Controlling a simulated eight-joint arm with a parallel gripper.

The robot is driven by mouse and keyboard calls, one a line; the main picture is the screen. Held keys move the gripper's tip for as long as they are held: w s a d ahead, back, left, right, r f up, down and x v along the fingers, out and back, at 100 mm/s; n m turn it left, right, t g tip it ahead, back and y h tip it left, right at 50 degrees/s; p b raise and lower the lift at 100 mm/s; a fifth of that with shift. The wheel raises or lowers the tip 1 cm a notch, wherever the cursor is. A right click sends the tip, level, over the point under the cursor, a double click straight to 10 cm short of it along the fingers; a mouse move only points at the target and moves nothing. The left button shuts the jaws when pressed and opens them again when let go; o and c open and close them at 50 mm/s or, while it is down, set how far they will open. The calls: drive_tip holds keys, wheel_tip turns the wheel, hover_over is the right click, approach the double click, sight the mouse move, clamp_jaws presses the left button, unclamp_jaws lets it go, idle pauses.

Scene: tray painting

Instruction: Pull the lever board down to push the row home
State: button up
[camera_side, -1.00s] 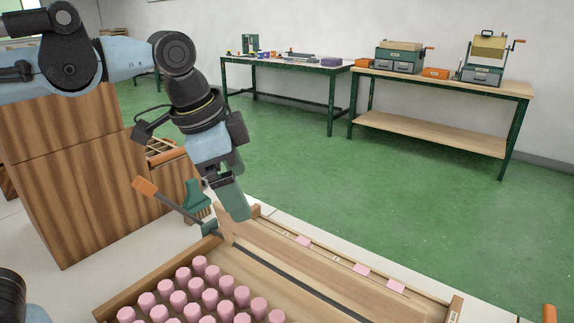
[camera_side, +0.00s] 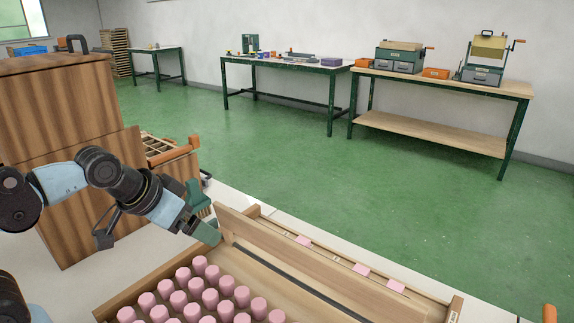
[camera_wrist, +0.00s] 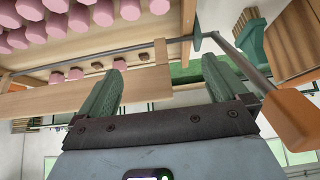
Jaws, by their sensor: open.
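The lever board (camera_side: 290,258) is a long wooden plank along the far side of the wooden tray (camera_side: 150,284) of pink pegs (camera_side: 182,276) in the side view. My gripper (camera_side: 210,234) is low at the board's left end. In the wrist view its two green fingers (camera_wrist: 163,88) are spread apart. The wooden board (camera_wrist: 150,80) shows beyond and partly behind the left finger; I cannot tell if they touch. A lever with an orange handle (camera_wrist: 290,118) and grey rod lies right of the fingers; I cannot make out its handle surely in the side view.
A wooden cabinet (camera_side: 75,105) stands behind my arm at the left. Pink tabs (camera_side: 362,269) sit on the far rail. Workbenches stand well away across the green floor.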

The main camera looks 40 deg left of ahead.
drive_tip(key=shift+r, duration=0.3)
drive_tip(key=c, duration=0.4)
wheel_tip(320, 180, up, 4)
drive_tip(key=shift+f, duration=0.25)
drive_tip(key=c, duration=0.5)
wheel_tip(320, 180, up, 19)
drive_tip(key=s+a+g, duration=0.2)
drive_tip(key=a+g, duration=0.5)
drive_tip(key=a, duration=0.3)
drive_tip(key=f, duration=1.7)
drive_tip(key=shift+d, duration=0.2)
drive_tip(key=shift+c, duration=0.2)
drive_tip(key=shift+r, duration=0.1)
clamp_jaws()
